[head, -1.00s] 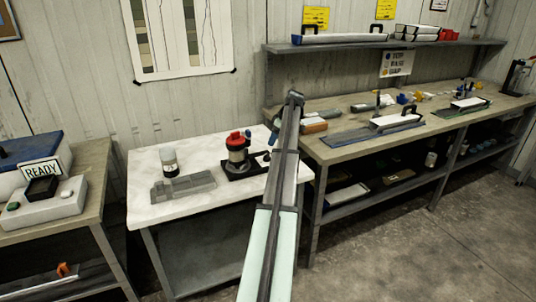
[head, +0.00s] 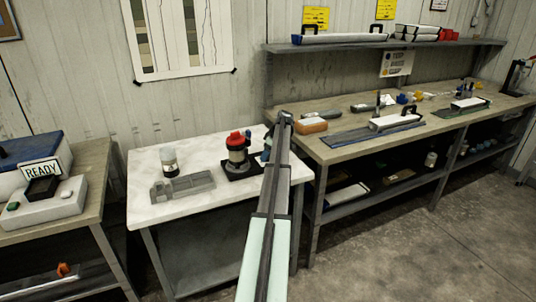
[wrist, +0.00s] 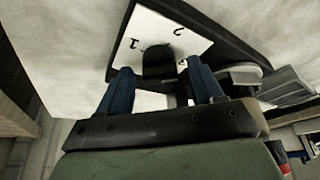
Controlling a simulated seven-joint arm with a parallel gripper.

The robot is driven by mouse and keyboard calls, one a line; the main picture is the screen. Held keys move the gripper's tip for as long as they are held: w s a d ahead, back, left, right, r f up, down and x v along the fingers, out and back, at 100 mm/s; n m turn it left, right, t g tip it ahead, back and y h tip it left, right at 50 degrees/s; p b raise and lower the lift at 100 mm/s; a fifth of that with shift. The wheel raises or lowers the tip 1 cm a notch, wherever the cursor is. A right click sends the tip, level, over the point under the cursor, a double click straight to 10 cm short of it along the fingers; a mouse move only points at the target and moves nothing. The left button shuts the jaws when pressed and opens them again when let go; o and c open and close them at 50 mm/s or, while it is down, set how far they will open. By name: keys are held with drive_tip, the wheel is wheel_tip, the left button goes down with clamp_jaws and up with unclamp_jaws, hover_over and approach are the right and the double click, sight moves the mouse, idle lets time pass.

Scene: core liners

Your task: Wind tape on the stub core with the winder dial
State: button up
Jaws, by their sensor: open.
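The winder (head: 240,168) stands on the white-topped table, with a dark base and a red-topped cylinder (head: 237,150) on it. I cannot tell which part of this is the stub core. In the wrist view, a white dial plate (wrist: 190,42) shows the numbers 1 and 2, with a dark rounded knob (wrist: 158,65) at its middle. My gripper (wrist: 160,85) is open, its blue fingers apart on the left and right of the knob. They do not visibly grip it. In the head view my arm partly hides the gripper and the dial end of the winder.
A workbench (head: 345,152) with tools and a shelf above stands close on the right. A READY sign (head: 41,170) is at far left.

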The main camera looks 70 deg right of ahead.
drive_tip(key=shift+c, duration=0.2)
drive_tip(key=c, duration=1)
drive_tip(key=m+h, duration=0.1)
drive_tip(key=m, duration=0.1)
drive_tip(key=shift+a+m, duration=0.2)
drive_tip(key=shift+m, duration=0.2)
drive_tip(key=m, duration=0.2)
drive_tip(key=m+g+h, duration=0.1)
drive_tip(key=m, duration=0.1)
drive_tip(key=shift+m+h, duration=0.3)
drive_tip(key=shift+m, duration=0.1)
